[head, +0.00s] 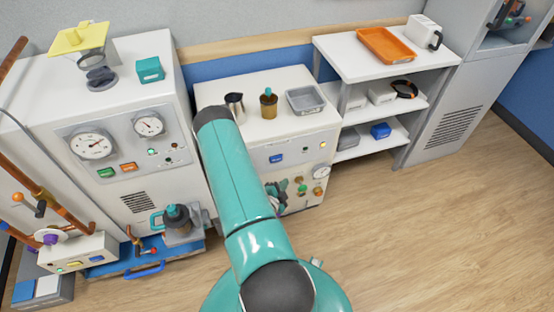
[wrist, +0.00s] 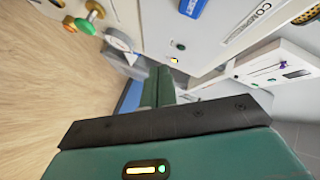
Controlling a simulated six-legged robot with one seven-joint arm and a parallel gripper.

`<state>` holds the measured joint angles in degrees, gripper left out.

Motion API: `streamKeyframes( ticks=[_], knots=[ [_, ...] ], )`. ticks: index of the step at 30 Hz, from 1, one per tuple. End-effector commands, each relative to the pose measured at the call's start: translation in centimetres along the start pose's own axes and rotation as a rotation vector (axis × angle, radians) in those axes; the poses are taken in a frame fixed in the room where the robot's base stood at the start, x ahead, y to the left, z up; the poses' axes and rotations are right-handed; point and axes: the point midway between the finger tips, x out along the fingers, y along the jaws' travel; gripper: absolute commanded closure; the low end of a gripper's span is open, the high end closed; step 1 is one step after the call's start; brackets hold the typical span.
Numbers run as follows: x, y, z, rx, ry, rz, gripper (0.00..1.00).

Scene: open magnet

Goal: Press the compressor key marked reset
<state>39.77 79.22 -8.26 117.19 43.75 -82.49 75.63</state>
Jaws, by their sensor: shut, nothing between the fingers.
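The compressor appears to be the white cabinet (head: 265,135) in the middle of the head view; its front carries a blue key (head: 277,159). The wrist view shows a panel lettered like "COMPRESSOR" (wrist: 255,18) and a blue key (wrist: 192,8) at the top edge, with white lettering too small to read surely. My gripper (wrist: 162,72) is shut and empty, its green fingers pointing toward the panel. In the picture the blue key lies above and right of the fingertips, apart from them. In the head view my arm hides most of the gripper and part of the cabinet front.
A green knob (head: 301,188) and a gauge (head: 322,171) sit low on the cabinet front. On top stand a dark jug (head: 235,103), a brown bottle (head: 268,105) and a grey tray (head: 305,99). A gauge cabinet (head: 100,110) stands left, shelves (head: 385,68) right. Floor at right is clear.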

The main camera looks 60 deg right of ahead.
Motion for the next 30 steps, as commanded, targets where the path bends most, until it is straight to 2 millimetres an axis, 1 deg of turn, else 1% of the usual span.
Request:
streamKeyframes(
  ticks=[18, 24, 30],
  knots=[
    [5.4, -3.8, 3.7, 0.001, 0.000, -0.001, 1.00],
    [6.2, -4.4, 4.2, 0.000, -0.001, -0.001, 1.00],
    [6.2, -4.4, 4.3, -0.001, -0.001, 0.000, 1.00]
  ],
)
